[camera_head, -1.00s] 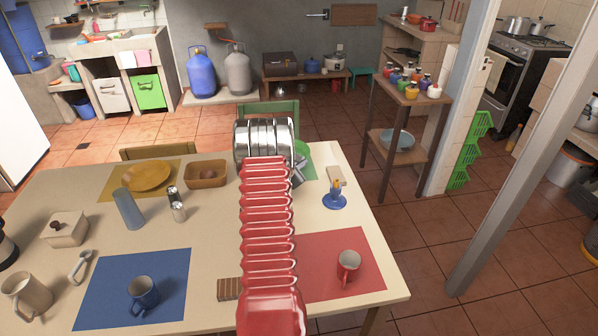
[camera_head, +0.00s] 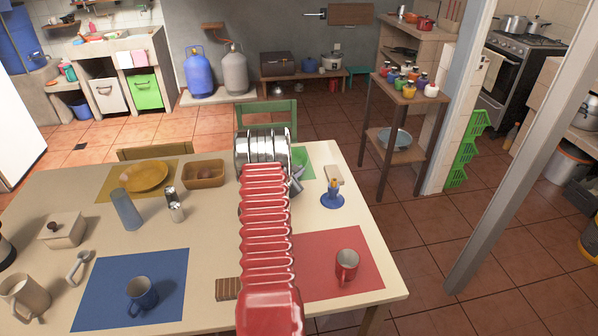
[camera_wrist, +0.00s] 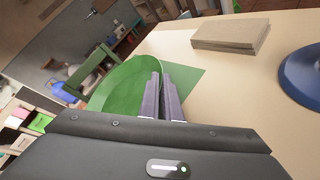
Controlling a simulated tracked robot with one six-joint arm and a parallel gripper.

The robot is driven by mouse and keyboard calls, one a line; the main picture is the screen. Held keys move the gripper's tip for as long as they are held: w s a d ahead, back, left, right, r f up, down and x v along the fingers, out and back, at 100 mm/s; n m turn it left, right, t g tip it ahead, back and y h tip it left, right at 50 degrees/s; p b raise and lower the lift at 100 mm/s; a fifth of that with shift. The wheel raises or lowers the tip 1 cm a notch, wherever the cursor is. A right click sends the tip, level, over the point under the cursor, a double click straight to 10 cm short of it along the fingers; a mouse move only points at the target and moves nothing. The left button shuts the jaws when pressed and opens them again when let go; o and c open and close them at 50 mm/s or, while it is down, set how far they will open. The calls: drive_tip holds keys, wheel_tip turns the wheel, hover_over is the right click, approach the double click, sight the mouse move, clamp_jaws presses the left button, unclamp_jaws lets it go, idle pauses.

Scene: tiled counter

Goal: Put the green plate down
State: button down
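The green plate (camera_wrist: 112,88) fills the left middle of the wrist view, its rim running between my fingers. My gripper (camera_wrist: 166,88) is shut on that rim, its two grey fingers close together. In the head view the plate (camera_head: 298,161) shows as a small green piece right of my arm, which hides the rest. My gripper (camera_head: 294,186) is partly hidden there too. The plate is over the green placemat (camera_wrist: 192,82) at the table's far side. I cannot tell whether its underside touches the mat.
A blue candle holder (camera_head: 333,199) and a beige block (camera_head: 333,175) stand right of the plate. A wooden bowl (camera_head: 204,174) and a yellow plate (camera_head: 143,176) lie to the left. A green chair (camera_head: 268,117) is behind the table. A red mug (camera_head: 346,266) is nearer.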

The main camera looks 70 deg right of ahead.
drive_tip(key=c, duration=2.3)
unclamp_jaws()
drive_tip(key=shift+o, duration=0.2)
drive_tip(key=shift+a, duration=0.15)
drive_tip(key=v, duration=1.1)
drive_tip(key=shift+w+a+r, duration=0.1)
drive_tip(key=shift+a+r, duration=0.1)
drive_tip(key=shift+a, duration=0.15)
